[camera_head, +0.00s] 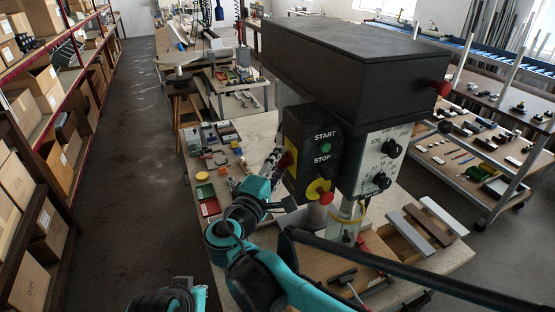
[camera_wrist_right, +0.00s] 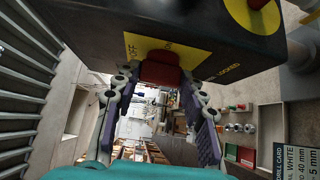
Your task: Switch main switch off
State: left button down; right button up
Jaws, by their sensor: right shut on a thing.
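The red main switch knob (camera_wrist_right: 160,68) sits on a yellow plate (camera_wrist_right: 200,55) on the side of the black control box (camera_wrist_right: 100,28). The plate's lettering is partly hidden, so I cannot read the switch position for sure. My right gripper (camera_wrist_right: 160,84) is shut on the knob, one finger on each side. In the head view, my right gripper (camera_head: 277,160) reaches the left side of the control box (camera_head: 306,150), with the knob largely hidden. The box front has a green START button (camera_head: 326,147) and a red stop button (camera_head: 326,198) on yellow. My left gripper is out of view.
The drill machine's black head (camera_head: 350,62) and its dial panel (camera_head: 381,160) stand right of the box. Small parts and trays (camera_head: 215,155) lie on the bench to the left. Wood and metal profiles (camera_head: 425,225) lie at the right. A dark lever (camera_head: 400,275) crosses low in front.

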jog(key=shift+r, duration=0.1)
jog(key=o, duration=1.2)
jog(key=shift+w+d, duration=0.1)
jog(key=shift+c, duration=0.2)
jog(key=shift+w+d, duration=0.1)
jog(key=v, duration=0.7)
jog(key=shift+s, duration=0.3)
